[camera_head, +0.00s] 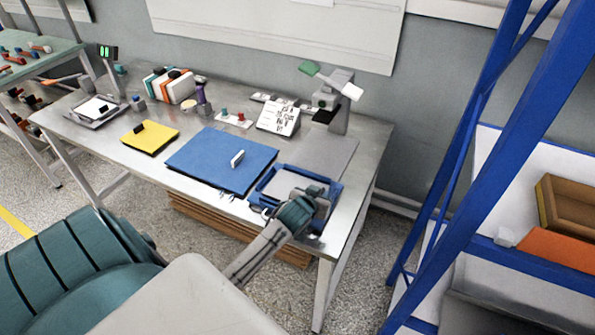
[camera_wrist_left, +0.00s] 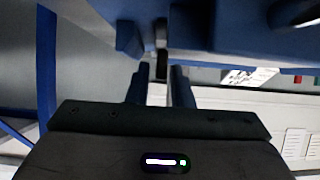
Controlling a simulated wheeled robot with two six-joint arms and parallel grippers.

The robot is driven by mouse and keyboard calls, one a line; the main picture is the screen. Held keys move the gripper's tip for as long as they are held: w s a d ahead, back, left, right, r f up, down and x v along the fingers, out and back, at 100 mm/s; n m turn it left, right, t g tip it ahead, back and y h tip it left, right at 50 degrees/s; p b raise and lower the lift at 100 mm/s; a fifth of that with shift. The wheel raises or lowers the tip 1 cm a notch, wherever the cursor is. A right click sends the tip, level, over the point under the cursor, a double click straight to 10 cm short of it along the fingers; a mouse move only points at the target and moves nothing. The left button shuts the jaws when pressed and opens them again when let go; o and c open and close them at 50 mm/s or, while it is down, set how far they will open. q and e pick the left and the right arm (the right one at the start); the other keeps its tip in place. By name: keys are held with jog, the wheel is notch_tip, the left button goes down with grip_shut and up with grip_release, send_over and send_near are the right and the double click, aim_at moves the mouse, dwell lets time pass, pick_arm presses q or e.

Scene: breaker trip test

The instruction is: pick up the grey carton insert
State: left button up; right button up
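My left gripper (camera_head: 320,202) is over the right part of a blue tray (camera_head: 262,186) at the front right of the workbench. In the left wrist view, the two dark fingers (camera_wrist_left: 160,88) stand apart with a narrow light gap between them. A small dark piece (camera_wrist_left: 161,64) shows just past the fingertips, and I cannot tell what it is. Blue surfaces (camera_wrist_left: 235,30) fill the top of that view. A light grey panel inside the tray (camera_head: 287,183) may be the carton insert, partly hidden by my gripper. My right gripper is not in view.
A blue mat (camera_head: 210,160) with a small white piece (camera_head: 237,158) lies left of the tray. A flat grey sheet (camera_head: 328,152) lies behind the tray. A white card stand (camera_head: 279,118) and a grey upright device (camera_head: 341,108) stand at the back. Blue rack posts (camera_head: 470,150) rise at right.

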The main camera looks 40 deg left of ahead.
pick_arm(q)
jog(key=shift+c, duration=0.4)
grip_shut()
jog(key=shift+r, duration=0.1)
